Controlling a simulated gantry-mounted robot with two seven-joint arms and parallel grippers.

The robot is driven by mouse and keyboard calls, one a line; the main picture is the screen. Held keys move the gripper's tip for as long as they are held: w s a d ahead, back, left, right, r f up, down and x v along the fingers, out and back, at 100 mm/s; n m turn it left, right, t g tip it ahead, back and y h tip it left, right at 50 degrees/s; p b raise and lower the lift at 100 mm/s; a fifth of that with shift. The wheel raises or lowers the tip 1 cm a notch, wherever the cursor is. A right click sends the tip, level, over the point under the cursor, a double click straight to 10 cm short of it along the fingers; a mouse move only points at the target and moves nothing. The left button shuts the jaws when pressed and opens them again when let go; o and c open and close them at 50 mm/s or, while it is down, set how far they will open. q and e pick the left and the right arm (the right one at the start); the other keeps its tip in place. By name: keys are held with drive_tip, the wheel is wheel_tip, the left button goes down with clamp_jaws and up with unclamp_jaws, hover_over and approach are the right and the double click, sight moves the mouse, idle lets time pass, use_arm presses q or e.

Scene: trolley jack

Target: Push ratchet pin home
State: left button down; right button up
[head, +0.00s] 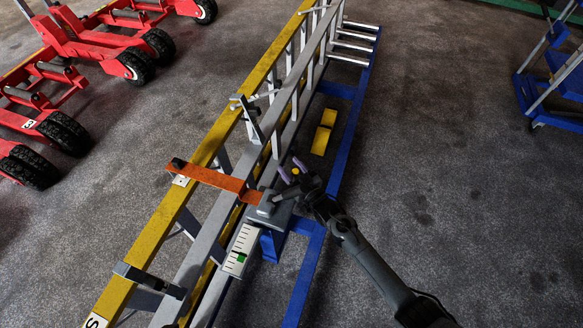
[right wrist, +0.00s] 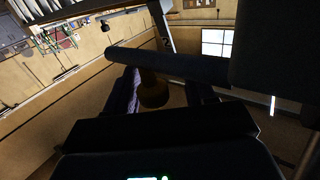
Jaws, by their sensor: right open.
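A small yellow knob (head: 295,171), which I take to be the ratchet pin's head, shows beside the grey block (head: 268,205) on the blue post. My right gripper (head: 293,169) is open, its purple-tipped fingers on either side of the knob. In the right wrist view the knob (right wrist: 153,92) appears dark and brownish between the spread fingers; I cannot tell whether either finger touches it. A dark bar (right wrist: 165,65) crosses behind or over its upper end. The pin's shaft and its depth are hidden. My left gripper is not in view.
An orange flat bar (head: 215,180) spans from the yellow rail (head: 149,238) to the grey block. A white scale with a green mark (head: 240,255) lies just below the block.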

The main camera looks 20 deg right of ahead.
drive_tip(key=shift+d, duration=0.1)
drive_tip(key=shift+s, duration=0.1)
drive_tip(key=shift+s+d+r+p, duration=0.1)
drive_tip(key=shift+s+d+p, duration=0.05)
drive_tip(key=shift+s+p, duration=0.2)
drive_tip(key=p+v, duration=0.3)
drive_tip(key=v, duration=0.6)
drive_tip(key=shift+s+p, duration=0.3)
drive_tip(key=shift+s, duration=0.15)
drive_tip(key=shift+s, duration=0.1)
